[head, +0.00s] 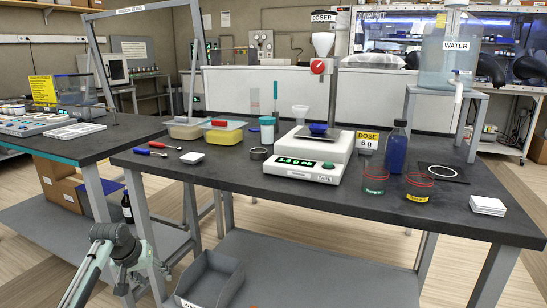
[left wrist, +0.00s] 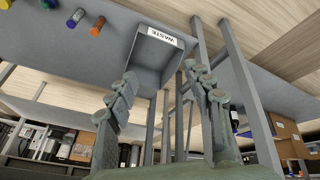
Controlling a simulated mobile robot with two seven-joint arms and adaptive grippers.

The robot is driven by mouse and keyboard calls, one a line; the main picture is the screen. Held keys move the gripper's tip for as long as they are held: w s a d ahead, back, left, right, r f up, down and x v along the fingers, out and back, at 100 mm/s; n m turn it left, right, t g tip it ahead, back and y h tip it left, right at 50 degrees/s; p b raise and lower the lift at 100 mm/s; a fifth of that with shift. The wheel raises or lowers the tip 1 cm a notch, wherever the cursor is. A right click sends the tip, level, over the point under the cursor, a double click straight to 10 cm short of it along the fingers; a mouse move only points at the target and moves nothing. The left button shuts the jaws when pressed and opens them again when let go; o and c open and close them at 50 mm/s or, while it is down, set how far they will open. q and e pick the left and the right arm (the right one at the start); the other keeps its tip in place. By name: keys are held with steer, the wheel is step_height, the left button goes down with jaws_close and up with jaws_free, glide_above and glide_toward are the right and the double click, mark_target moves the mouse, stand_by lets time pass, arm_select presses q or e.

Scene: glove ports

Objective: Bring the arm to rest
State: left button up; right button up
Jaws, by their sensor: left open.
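My left gripper (head: 130,260) is low at the left in the head view, in front of the dark bench's left legs and below its top. Its two fingers show spread apart in the left wrist view (left wrist: 165,92), with nothing between them. It appears empty and touches nothing that I can make out. The grey waste bin (head: 222,284) is to its right on the lower shelf. The bin also shows beyond the fingers in the left wrist view (left wrist: 150,58). My right arm and gripper are not in view.
The dark bench (head: 240,185) carries a scale (head: 308,157), a blue bottle (head: 396,148), two red-rimmed beakers and small tools. A second table (head: 60,146) stands at the left. A dark bottle (head: 127,208) and cardboard boxes (head: 60,180) are below. Some floor is open at lower left.

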arm_select(q)
steer(key=w+a+r+m+t+y, duration=0.4)
steer(key=w+a+r+t+y, duration=0.15)
steer(key=w+a+r, duration=0.35)
steer(key=s+d+f+g+h, duration=0.15)
steer(key=s+d+f, duration=0.25)
steer(key=s+f, duration=0.65)
steer(key=s+d+f+g+h, duration=0.1)
steer(key=s+d+f+g, duration=0.15)
steer(key=s+f, duration=0.75)
steer(key=s+d+f+g, duration=0.1)
steer(key=s+d+f, duration=0.1)
steer(key=s+f, duration=0.5)
steer(key=s+d+f+g, duration=0.2)
steer(key=s+f, duration=0.4)
steer(key=s, duration=0.6)
steer(key=s+d+f+g+h, duration=0.1)
steer(key=s+d+f, duration=0.2)
steer(key=s+f, duration=0.4)
steer(key=s, duration=0.3)
steer(key=shift+s+f+m, duration=0.2)
steer(key=shift+f+m, duration=0.1)
steer(key=shift+m, duration=0.1)
steer(key=shift+d+g, duration=0.1)
steer(key=shift+g, duration=0.15)
